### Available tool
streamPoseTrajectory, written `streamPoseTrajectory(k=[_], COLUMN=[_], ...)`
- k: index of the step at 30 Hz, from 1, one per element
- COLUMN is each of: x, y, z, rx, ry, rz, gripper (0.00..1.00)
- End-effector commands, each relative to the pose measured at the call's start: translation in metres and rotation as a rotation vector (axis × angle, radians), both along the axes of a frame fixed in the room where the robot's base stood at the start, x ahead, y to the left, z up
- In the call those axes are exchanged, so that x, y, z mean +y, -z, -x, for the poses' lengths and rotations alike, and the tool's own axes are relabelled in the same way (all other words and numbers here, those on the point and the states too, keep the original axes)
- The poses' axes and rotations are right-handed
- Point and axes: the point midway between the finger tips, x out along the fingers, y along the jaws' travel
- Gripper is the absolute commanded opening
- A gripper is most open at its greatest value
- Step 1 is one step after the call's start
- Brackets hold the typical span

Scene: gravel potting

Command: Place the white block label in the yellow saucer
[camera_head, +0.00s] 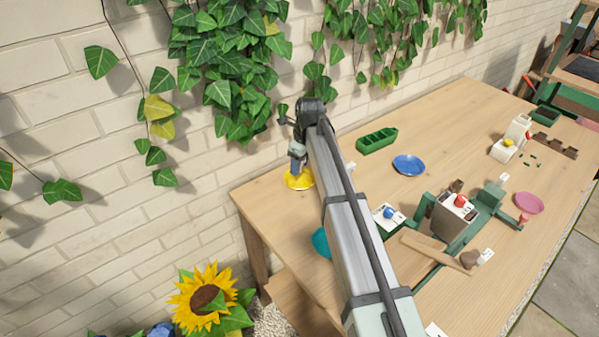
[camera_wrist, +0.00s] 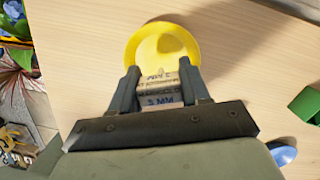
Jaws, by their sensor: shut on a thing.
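The yellow saucer (camera_head: 299,179) lies on the wooden table near its far left corner. It also shows in the wrist view (camera_wrist: 137,46), just beyond my fingertips. My gripper (camera_wrist: 161,75) is shut on the white block label (camera_wrist: 161,101), which has dark print on its face. The label is between my two fingers and overlaps the saucer's near part in the wrist view. I cannot tell whether it touches the saucer. In the head view my gripper (camera_head: 297,165) is over the saucer, and the label is hidden there.
A green sectioned tray (camera_head: 376,141) and a blue saucer (camera_head: 409,165) lie right of my arm. A pink saucer (camera_head: 529,203) and a wooden trowel-like tool (camera_head: 437,252) are farther right. A brick wall (camera_head: 60,120) with ivy stands behind the table.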

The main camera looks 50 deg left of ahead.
Motion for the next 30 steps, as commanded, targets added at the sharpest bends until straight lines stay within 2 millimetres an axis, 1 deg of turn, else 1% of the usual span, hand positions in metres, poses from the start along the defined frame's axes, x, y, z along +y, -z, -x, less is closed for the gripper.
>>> streamPoseTrajectory(k=[10,22,23,26,30], x=[0.000,0.000,0.000,0.000,0.000], y=[0.036,0.039,0.039,0.039,0.039], z=[0.000,0.000,0.000,0.000,0.000], rx=[0.000,0.000,0.000,0.000,0.000], ry=[0.000,0.000,0.000,0.000,0.000], rz=[0.000,0.000,0.000,0.000,0.000], gripper=[0.18,0.18,0.48,0.57,0.57])
